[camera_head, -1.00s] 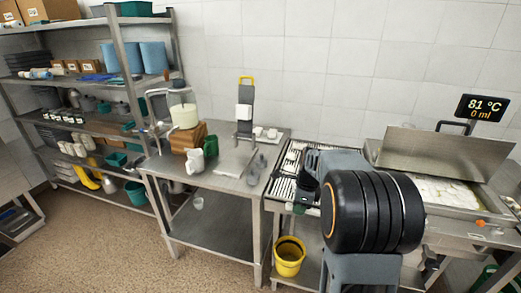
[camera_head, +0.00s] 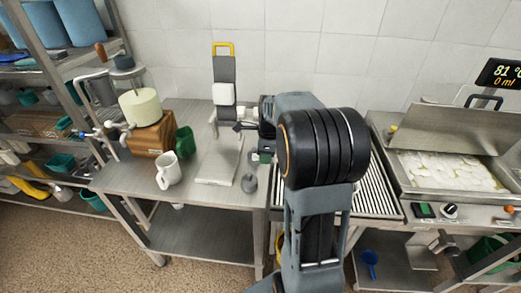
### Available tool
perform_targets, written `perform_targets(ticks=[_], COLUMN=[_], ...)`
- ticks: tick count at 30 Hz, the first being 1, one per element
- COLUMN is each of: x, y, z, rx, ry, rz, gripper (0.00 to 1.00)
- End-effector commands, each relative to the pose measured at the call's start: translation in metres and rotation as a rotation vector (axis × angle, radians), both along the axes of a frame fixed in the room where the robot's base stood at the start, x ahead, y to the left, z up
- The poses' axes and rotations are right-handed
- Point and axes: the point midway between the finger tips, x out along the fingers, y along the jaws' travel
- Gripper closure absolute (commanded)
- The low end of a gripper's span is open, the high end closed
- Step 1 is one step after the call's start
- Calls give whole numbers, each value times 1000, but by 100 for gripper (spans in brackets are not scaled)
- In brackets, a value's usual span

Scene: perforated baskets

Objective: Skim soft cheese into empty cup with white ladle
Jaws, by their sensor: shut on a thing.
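Soft white cheese (camera_head: 445,172) lies in pieces in the metal vat (camera_head: 398,190) at the right. A white mug (camera_head: 168,172) stands on the steel table at the left, with a green mug (camera_head: 185,142) behind it; their insides are not clearly seen. My gripper (camera_head: 243,127) is beside the upright grey stand with the yellow handle, mostly hidden behind my dark wrist. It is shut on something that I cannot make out. I cannot pick out the white ladle.
The grey stand (camera_head: 224,83) has a white block and pale base. A small grey piece (camera_head: 248,183) lies beside it. A cheese wheel (camera_head: 140,106) sits on a wooden block (camera_head: 153,136). A slatted rack (camera_head: 372,185) lies between table and vat. A display (camera_head: 500,74) reads 81 °C, 0 ml.

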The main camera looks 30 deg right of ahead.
Motion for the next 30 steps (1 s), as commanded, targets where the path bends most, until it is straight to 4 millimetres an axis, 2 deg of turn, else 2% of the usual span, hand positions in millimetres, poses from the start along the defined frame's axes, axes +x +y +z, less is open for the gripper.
perform_targets(ticks=[30], x=[-14], y=[-20], z=[66], rx=[237], ry=[-179], rz=[-3], gripper=[100])
